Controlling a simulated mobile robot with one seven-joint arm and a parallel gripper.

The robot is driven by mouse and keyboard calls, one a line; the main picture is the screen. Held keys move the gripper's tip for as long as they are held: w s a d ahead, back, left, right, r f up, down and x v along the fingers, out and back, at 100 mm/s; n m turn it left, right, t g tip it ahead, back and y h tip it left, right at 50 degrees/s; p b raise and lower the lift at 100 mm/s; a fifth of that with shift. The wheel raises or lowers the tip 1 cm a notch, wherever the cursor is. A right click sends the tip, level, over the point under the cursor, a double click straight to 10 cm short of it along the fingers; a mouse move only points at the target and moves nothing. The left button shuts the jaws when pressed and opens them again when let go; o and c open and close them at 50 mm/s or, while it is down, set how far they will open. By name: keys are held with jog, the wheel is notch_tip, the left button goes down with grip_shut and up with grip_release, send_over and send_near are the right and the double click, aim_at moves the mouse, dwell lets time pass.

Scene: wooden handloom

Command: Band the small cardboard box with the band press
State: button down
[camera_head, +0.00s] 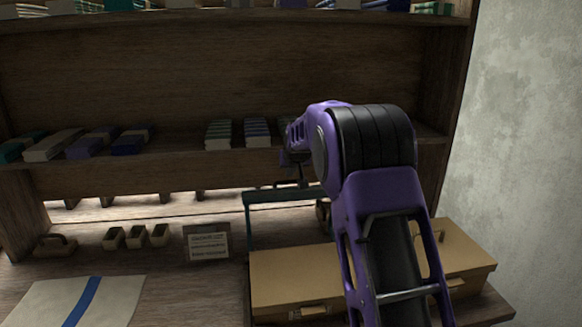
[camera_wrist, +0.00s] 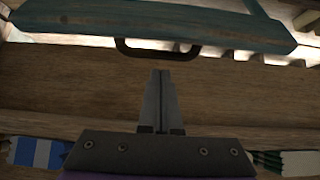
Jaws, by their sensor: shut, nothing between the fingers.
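The band press shows a teal top bar (camera_head: 290,195) with a dark handle on it, and a teal left post (camera_head: 247,235). The bar crosses the top of the wrist view (camera_wrist: 150,25), with its dark handle (camera_wrist: 157,53) just beyond my fingertips. My gripper (camera_wrist: 162,73) is shut and empty, its tips close to the handle; I cannot tell whether they touch it.
A small printed card (camera_head: 208,246) stands left of the press. Several small open bins (camera_head: 137,237) and a wooden handled tool (camera_head: 55,246) sit farther left. A pale cloth with a blue stripe (camera_head: 78,302) lies at front left. A shelf (camera_head: 190,155) with folded cloths runs behind; a wall (camera_head: 530,150) bounds the right.

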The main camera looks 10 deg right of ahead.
jog(key=shift+x, duration=2.1)
jog(key=shift+s, duration=0.1)
